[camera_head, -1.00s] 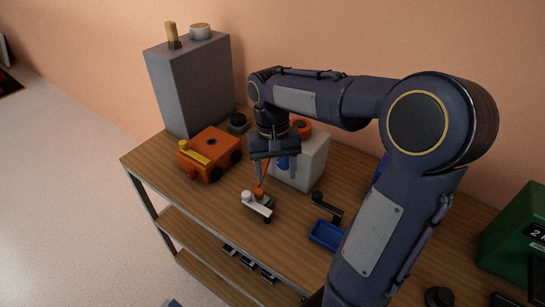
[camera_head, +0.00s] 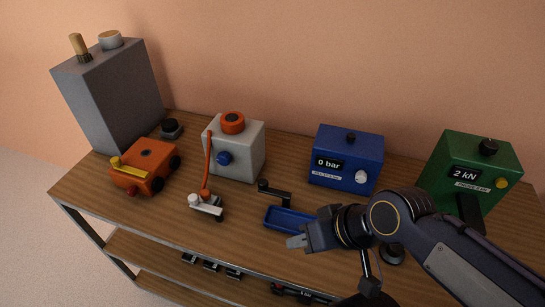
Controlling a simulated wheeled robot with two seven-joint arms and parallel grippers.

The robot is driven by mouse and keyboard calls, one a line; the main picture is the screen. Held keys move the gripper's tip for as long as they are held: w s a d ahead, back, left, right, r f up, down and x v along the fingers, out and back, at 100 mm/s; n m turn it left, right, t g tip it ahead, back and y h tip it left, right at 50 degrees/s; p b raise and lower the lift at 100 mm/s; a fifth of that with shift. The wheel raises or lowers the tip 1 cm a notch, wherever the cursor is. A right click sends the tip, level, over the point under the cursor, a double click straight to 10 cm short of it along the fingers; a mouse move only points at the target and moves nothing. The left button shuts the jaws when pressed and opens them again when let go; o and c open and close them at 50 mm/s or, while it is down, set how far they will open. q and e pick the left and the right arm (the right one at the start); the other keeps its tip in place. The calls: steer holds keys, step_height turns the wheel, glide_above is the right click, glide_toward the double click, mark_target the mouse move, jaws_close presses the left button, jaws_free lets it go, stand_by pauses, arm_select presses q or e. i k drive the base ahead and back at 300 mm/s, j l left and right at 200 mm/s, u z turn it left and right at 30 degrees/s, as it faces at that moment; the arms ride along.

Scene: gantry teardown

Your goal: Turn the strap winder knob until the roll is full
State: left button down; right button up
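The strap winder (camera_head: 249,152) is a pale grey box on the wooden bench, left of the middle. My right gripper (camera_head: 294,241) is at the front edge of the blue tray, to the right of and apart from the winder. Its fingers overlap in this view, so I cannot tell whether they are open. My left gripper is not in view.
An orange wheeled unit (camera_head: 144,172) and a tall grey cabinet (camera_head: 112,98) stand left. A black crank (camera_head: 275,192) and a blue tray (camera_head: 285,220) are front centre. A blue gauge box (camera_head: 345,157) and a green one (camera_head: 466,168) stand right.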

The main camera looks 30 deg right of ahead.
mark_target(224, 158)
steer(key=i+j+z, duration=0.1)
steer(key=z, duration=0.35)
steer(key=i+j+z, duration=0.1)
steer(key=j+z, duration=0.2)
steer(key=z, duration=0.15)
steer(key=j+z, duration=0.25)
steer(key=z, duration=0.2)
steer(key=j+z, duration=0.3)
steer(key=z, duration=0.15)
steer(key=j+z, duration=0.25)
steer(key=z, duration=0.2)
steer(key=k+j+z, duration=0.2)
steer(key=j, duration=0.25)
steer(key=k+j+z, duration=0.15)
steer(key=j, duration=0.3)
steer(key=k+j+z, duration=0.2)
steer(key=j, duration=0.25)
steer(key=k+j+z, duration=0.2)
steer(key=k+j, duration=0.3)
steer(key=j, duration=0.15)
steer(key=k+j, duration=0.25)
steer(key=j, duration=0.2)
